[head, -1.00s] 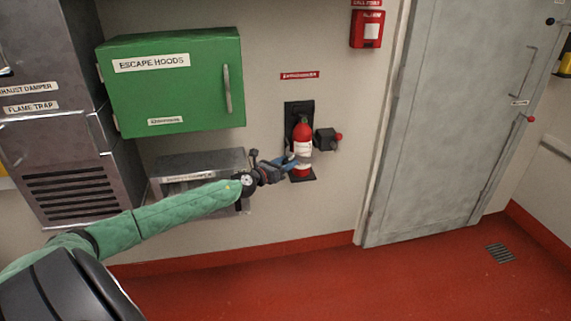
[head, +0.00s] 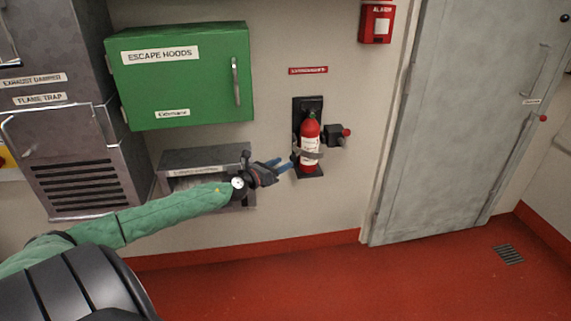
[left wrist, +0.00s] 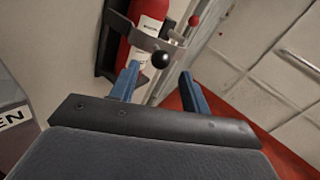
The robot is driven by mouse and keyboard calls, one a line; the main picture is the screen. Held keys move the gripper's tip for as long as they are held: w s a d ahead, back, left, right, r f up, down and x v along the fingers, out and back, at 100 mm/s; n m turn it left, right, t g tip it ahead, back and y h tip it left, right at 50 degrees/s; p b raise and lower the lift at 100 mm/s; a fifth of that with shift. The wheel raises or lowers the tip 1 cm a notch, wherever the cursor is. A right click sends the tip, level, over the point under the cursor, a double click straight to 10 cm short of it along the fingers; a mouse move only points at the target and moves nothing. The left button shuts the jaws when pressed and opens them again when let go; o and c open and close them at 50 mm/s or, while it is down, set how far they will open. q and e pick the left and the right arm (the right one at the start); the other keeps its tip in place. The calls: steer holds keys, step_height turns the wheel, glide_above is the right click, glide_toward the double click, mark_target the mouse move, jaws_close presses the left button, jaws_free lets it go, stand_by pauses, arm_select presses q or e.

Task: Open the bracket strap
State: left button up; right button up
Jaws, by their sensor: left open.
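The red fire extinguisher (head: 310,143) with a white label stands upright in a black wall bracket (head: 300,108). My left gripper (head: 285,164) is just left of the extinguisher in the head view. Its blue fingers (left wrist: 158,82) are open, with the knob appearing between and beyond them. I cannot tell whether they touch it. My right gripper is not in view.
A black box with a red knob (head: 346,132) is on the wall just right of the extinguisher. A green escape hoods cabinet (head: 182,90) is above my left arm, and a grey metal box (head: 205,157) is behind it. A grey door (head: 450,130) stands at right.

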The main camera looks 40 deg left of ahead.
arm_select(q)
steer(key=shift+s+a, duration=0.15)
steer(key=shift+s, duration=0.75)
